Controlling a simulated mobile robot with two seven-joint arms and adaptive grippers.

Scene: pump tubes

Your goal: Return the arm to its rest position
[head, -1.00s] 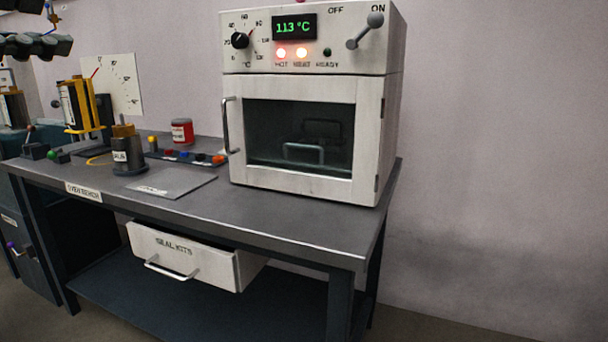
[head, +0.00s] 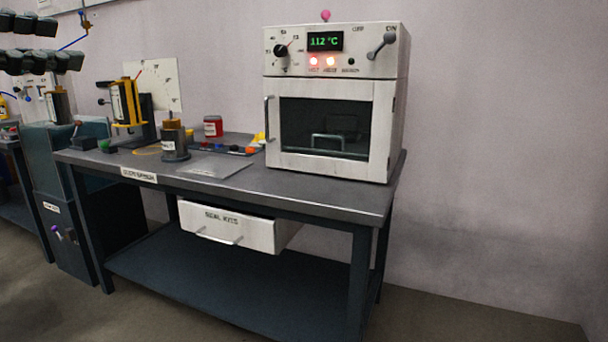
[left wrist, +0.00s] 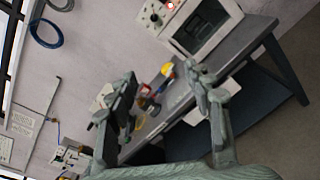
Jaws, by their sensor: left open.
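My left gripper (head: 38,43) shows at the upper left edge of the head view as two dark fingers, one above the other, with a gap between them. In the left wrist view my left gripper (left wrist: 160,75) has its fingers spread wide, with nothing between them. It is held up in the air, apart from the bench. The rest of the left arm is out of the head view. My right gripper is not in view.
A workbench (head: 310,195) carries a white oven (head: 390,130), door closed, reading 112 °C. The seal kits drawer (head: 235,228) sticks out below the top. A yellow gauge (head: 125,103), a cylinder (head: 174,140) and a red can (head: 213,127) stand on the bench. Floor (head: 480,320) at right is clear.

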